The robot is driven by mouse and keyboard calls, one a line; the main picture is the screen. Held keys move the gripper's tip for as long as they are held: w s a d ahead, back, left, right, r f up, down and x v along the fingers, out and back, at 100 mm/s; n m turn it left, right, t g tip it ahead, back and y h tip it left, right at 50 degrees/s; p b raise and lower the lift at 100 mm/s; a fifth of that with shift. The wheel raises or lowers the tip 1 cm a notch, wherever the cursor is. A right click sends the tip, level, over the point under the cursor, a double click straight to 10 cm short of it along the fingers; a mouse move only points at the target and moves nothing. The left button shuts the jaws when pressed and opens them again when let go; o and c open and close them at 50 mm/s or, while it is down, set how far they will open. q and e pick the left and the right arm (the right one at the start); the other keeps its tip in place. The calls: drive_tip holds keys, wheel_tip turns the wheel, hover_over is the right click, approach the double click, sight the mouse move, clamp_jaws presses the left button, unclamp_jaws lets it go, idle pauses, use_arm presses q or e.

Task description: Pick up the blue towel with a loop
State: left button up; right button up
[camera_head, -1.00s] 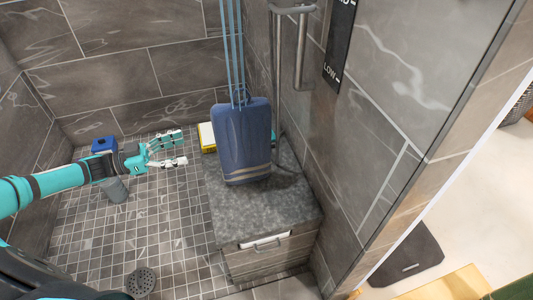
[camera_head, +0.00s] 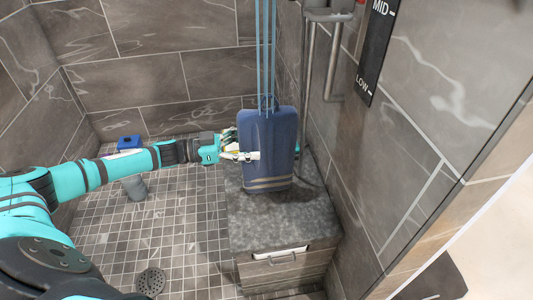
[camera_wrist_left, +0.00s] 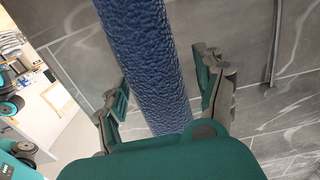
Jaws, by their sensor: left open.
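The blue towel (camera_head: 268,133) hangs upright by its loop (camera_head: 267,55) of long light-blue strands, in front of the shower wall and above the grey stone bench top. Two pale stripes cross its lower part. My left gripper (camera_head: 250,153) is at the towel's left edge in the head view, with one finger in front of the cloth. In the left wrist view, the towel (camera_wrist_left: 142,60) appears edge-on as a textured blue band between the two spread fingers of my left gripper (camera_wrist_left: 168,85). There is a gap beside the right finger. My right gripper is not in view.
The stone-topped bench (camera_head: 275,222) with a drawer stands below the towel. Metal rails (camera_head: 308,80) run close to its right. A blue-topped item (camera_head: 129,143) and a grey cup-like container (camera_head: 134,188) are on the tiled floor at left, near a drain (camera_head: 151,282).

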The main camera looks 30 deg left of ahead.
sight(267, 141)
use_arm(q)
drive_tip(key=x, duration=0.4)
drive_tip(key=shift+w+d+r+b, duration=0.2)
drive_tip(key=shift+d+r+b, duration=0.1)
drive_tip(key=shift+d, duration=0.05)
clamp_jaws()
